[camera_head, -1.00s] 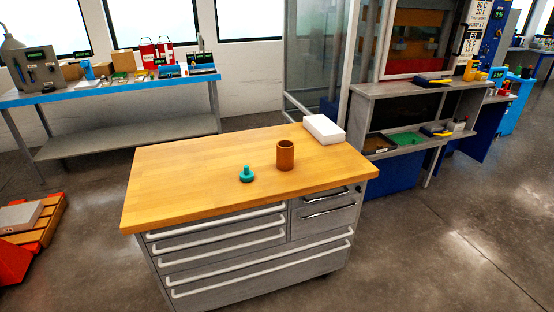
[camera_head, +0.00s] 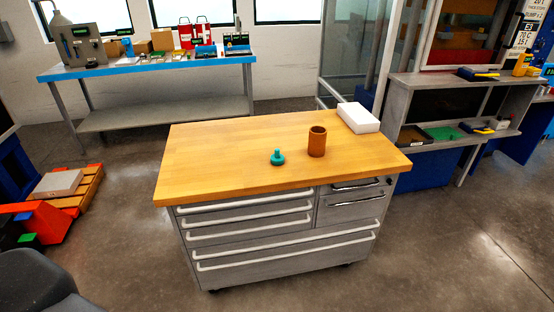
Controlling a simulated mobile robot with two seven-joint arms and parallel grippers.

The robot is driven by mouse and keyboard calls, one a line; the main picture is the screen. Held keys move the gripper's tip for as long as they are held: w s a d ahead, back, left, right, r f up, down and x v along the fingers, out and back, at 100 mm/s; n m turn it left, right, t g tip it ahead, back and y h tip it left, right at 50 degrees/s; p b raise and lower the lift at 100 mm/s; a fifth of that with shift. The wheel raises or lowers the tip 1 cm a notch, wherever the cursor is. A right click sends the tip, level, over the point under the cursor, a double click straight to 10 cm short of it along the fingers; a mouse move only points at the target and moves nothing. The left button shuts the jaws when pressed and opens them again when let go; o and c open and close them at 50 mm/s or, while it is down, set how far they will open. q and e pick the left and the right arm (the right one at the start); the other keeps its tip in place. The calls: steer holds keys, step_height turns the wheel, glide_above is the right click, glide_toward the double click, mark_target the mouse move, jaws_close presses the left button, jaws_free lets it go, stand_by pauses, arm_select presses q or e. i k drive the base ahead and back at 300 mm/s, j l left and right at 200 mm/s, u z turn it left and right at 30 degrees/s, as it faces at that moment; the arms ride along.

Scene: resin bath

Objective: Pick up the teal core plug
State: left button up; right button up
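The teal core plug (camera_head: 277,158) stands upright on the wooden top of the drawer cabinet (camera_head: 215,158). It has a round flat base and a narrower stem pointing up. A brown cylinder with an open top (camera_head: 317,142) stands just to its right, apart from it. Neither of my grippers is in view. A dark rounded shape shows at the lower left corner of the picture, and I cannot tell what it is.
A white block (camera_head: 358,118) lies at the cabinet top's back right. The cabinet top's left half is bare. A blue-edged bench (camera_head: 150,66) stands behind at left, a grey shelf unit (camera_head: 420,82) at right. An orange pallet (camera_head: 78,192) lies on the floor at left. Floor before the cabinet is clear.

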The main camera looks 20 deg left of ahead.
mark_target(277, 158)
steer(key=i+l+u, duration=0.15)
steer(key=u, duration=0.55)
steer(key=i+l+u, duration=0.3)
steer(key=l, duration=0.25)
steer(key=i+l+u, duration=0.15)
steer(key=l, duration=0.15)
steer(key=i+l, duration=0.15)
steer(key=l, duration=0.25)
steer(key=i+l, duration=0.15)
steer(key=l, duration=0.3)
steer(key=i+l+u, duration=0.1)
steer(key=l, duration=0.3)
steer(key=i+l, duration=0.2)
steer(key=l, duration=0.2)
